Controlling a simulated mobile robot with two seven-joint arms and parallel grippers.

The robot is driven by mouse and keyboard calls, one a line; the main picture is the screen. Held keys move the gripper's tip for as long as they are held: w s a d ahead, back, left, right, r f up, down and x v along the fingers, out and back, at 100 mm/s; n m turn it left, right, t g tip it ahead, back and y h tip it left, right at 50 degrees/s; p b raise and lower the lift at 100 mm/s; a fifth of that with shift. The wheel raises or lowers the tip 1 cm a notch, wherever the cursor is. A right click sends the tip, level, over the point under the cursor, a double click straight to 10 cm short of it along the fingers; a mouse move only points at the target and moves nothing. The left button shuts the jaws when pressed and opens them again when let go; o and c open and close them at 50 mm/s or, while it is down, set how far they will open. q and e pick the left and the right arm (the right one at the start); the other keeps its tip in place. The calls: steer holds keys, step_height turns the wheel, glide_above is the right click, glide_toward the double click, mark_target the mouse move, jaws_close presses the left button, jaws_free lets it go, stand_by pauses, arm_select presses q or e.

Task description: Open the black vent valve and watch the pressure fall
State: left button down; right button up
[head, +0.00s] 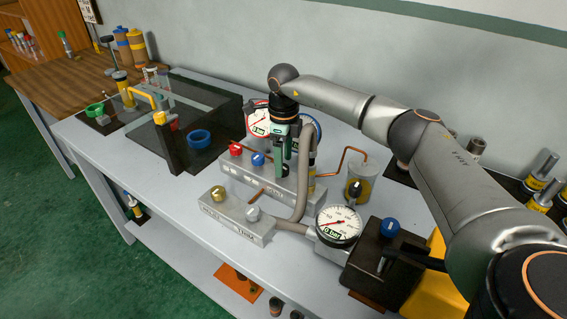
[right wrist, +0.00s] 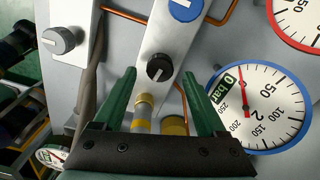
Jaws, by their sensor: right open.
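The black vent valve knob (right wrist: 160,68) shows in the right wrist view on the grey valve manifold (head: 234,178). My right gripper (right wrist: 160,74) has its green fingers spread, with the knob between their tips in that picture. Whether they touch it, I cannot tell. In the head view my right gripper (head: 286,158) points down over the manifold and largely hides the knob. A blue-rimmed gauge (right wrist: 262,108) is right of the fingers, its red needle pointing up beside a "0 bar" label. A red-rimmed gauge (head: 258,121) stands behind. My left gripper is not in view.
Red (head: 236,149) and blue (head: 258,159) knobs sit on the same manifold. A grey hose (head: 303,180) and copper pipe (head: 345,153) run close to the gripper. A white-faced gauge (head: 338,224) stands in front, beside a black block with a blue knob (head: 389,227).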

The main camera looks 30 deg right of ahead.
step_height(320, 180, up, 11)
steer(key=shift+b, duration=0.35)
stand_by(0.4)
